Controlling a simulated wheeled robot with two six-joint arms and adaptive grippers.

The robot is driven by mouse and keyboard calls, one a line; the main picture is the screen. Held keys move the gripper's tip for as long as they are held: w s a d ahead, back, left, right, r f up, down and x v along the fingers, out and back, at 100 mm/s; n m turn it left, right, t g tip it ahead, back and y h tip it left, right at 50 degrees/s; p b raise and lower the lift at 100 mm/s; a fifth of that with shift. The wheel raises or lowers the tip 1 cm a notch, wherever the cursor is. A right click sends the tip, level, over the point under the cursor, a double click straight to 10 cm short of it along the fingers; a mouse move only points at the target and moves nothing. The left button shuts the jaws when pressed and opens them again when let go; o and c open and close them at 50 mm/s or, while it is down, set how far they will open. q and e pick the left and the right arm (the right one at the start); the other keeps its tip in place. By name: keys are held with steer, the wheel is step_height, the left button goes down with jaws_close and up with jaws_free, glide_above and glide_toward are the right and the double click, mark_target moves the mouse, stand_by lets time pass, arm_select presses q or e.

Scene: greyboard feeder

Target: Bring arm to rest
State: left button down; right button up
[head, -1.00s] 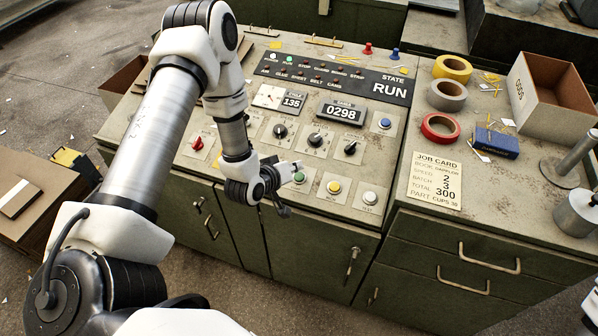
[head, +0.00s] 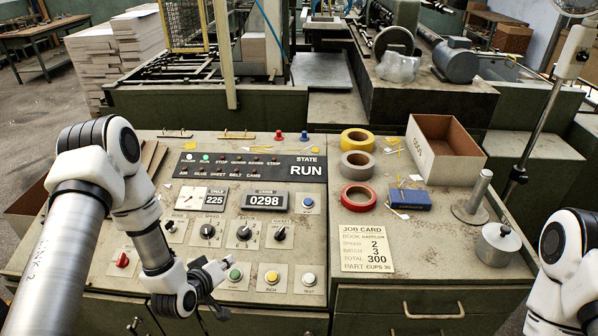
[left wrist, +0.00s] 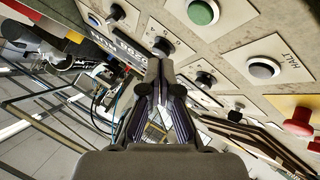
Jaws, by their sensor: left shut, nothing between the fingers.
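My left arm comes in from the left over the control panel (head: 150,262). Its gripper (head: 218,272) is shut and empty, beside the green button (head: 235,274) near the panel's front edge. In the left wrist view the closed fingers (left wrist: 158,72) point along the tilted panel, with the green button (left wrist: 202,12) above and to their right. I cannot tell whether the fingers touch the panel. My right arm (head: 566,265) shows at the right edge; its gripper is out of view. The display reads RUN.
A yellow button (head: 271,277), white button (head: 309,279) and red switch (head: 122,259) are nearby. Tape rolls (head: 357,195), an open carton (head: 445,150), a blue box (head: 409,199) and a metal pot (head: 497,243) stand on the right bench. Machinery fills the back.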

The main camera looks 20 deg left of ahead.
arm_select(q)
steer(key=s+d+f+g, duration=0.1)
steer(key=d+f, duration=0.1)
steer(key=s+d+f+m+b, duration=0.1)
steer(key=s+f, duration=0.1)
steer(key=s+d+f+g+h, duration=0.1)
steer(key=s+d+f, duration=0.1)
steer(key=shift+s+d+f+m+g+b, duration=0.1)
steer(key=shift+d+f+m+g+b, duration=0.2)
steer(key=shift+d+m, duration=0.1)
steer(key=s+d+f+m+g, duration=0.1)
steer(key=s+f+g, duration=0.1)
steer(key=s, duration=0.5)
steer(key=s+f+m+g, duration=0.2)
steer(key=s+g, duration=0.2)
steer(key=s, duration=0.3)
steer(key=s+d+f+m+g+y, duration=0.1)
steer(key=s+f+m+g, duration=0.1)
steer(key=s, duration=0.6)
steer(key=shift+d+f+g+b, duration=0.2)
steer(key=shift+d+g+b, duration=0.1)
steer(key=shift+g, duration=0.5)
